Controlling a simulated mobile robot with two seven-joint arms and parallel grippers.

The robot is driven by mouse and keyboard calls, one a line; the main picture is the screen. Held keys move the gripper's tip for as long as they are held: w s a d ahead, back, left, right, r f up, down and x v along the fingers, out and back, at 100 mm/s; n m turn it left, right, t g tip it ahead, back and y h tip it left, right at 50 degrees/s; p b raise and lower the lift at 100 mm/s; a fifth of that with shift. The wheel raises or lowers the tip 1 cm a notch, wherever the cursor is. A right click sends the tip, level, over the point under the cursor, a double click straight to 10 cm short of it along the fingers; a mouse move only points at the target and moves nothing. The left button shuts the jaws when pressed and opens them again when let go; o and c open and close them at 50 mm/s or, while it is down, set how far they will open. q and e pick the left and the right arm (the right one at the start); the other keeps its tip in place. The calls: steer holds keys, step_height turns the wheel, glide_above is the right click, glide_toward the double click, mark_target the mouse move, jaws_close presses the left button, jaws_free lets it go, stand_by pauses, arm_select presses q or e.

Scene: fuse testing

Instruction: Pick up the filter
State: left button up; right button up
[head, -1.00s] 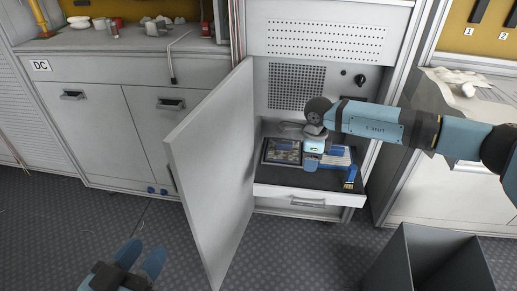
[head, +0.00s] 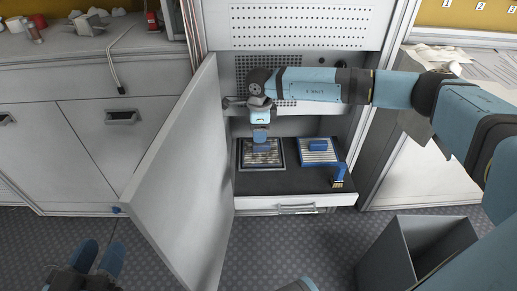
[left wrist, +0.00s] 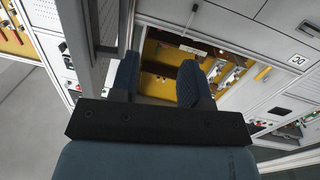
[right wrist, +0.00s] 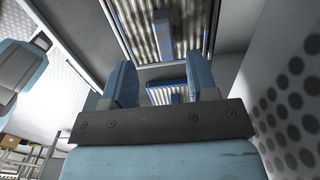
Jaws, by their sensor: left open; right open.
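A dark, dirty-looking pleated filter (head: 278,157) lies flat in a frame at the left of the open cabinet's shelf. A cleaner, pale filter (head: 327,157) with a blue handle (head: 318,146) lies to its right. My right gripper (head: 261,140) is open and points down over the dirty filter, partly covering it; contact cannot be told. In the right wrist view, two striped filters with blue handles (right wrist: 164,35) show beyond the open, empty fingers (right wrist: 163,82). My left gripper (head: 97,258) is open and empty, low at the left, away from the cabinet.
The cabinet door (head: 178,165) stands open left of the shelf (head: 290,187), between my grippers. A blue brush (head: 339,173) lies at the shelf's right front. A grey bin (head: 440,228) stands on the floor at the right. A cluttered counter (head: 60,48) is at the left.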

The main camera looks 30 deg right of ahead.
mark_target(261, 145)
step_height(261, 145, down, 3)
steer(key=shift+d+r+b, duration=0.1)
steer(key=shift+d+b, duration=0.05)
steer(key=shift+b, duration=0.5)
steer(key=f+b, duration=0.2)
steer(key=f, duration=0.2)
steer(key=shift+w+d+f+b, duration=0.1)
steer(key=shift+d+f+b, duration=0.15)
steer(key=shift+b, duration=0.15)
arm_select(q)
steer(key=w+m, duration=0.1)
steer(key=a+m+t, duration=0.1)
steer(key=shift+w+r+m+h, duration=0.25)
steer(key=shift+w+m+h, duration=0.1)
steer(key=shift+m+h, duration=0.05)
arm_select(e)
steer(key=shift+r, duration=0.1)
jaws_close()
